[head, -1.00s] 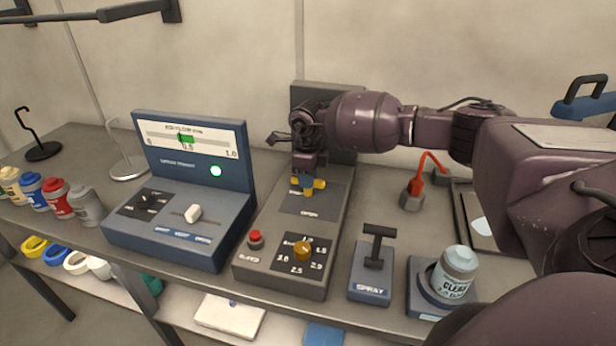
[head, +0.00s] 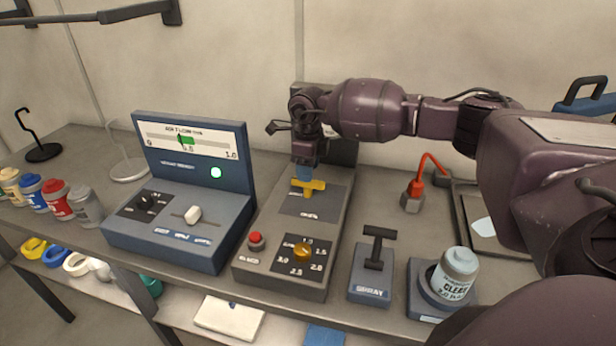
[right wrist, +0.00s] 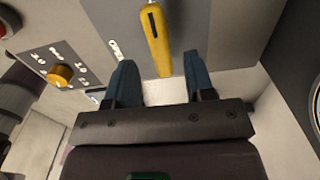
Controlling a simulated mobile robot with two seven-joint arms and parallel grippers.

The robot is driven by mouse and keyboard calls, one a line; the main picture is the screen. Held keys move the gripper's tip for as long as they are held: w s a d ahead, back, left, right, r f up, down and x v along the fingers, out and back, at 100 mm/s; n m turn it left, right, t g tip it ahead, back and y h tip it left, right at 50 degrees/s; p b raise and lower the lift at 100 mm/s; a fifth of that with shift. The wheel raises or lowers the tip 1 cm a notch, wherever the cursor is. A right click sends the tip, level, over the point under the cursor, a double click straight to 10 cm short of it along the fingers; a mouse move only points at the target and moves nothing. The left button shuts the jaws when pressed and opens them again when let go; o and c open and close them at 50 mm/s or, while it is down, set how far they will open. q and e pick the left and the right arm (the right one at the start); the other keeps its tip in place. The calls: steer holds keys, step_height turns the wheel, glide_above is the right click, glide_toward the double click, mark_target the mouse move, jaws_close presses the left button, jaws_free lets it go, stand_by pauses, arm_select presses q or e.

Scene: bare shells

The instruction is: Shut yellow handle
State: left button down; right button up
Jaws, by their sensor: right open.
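The yellow handle (head: 315,186) sits on the upper part of the grey sloped control box (head: 338,215), and its bar lies roughly crosswise in the head view. In the right wrist view the yellow handle (right wrist: 155,38) is a long bar with a dark slot. Its end reaches toward the gap between my fingers. My right gripper (head: 304,172) is just above and behind the handle. In the right wrist view the right gripper (right wrist: 160,64) is open, its two blue fingers apart, with nothing held. Contact with the handle is not visible. My left gripper is out of view.
The grey box also carries an orange knob (head: 302,251) and a red button (head: 256,240). A blue meter console (head: 165,235) stands to its left. A spray lever (head: 376,245) and a jar (head: 459,272) stand to its right. An orange-necked tool (head: 414,192) is behind them.

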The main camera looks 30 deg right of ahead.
step_height(320, 180, up, 6)
steer(key=shift+f, duration=0.1)
steer(key=shift+r, duration=0.85)
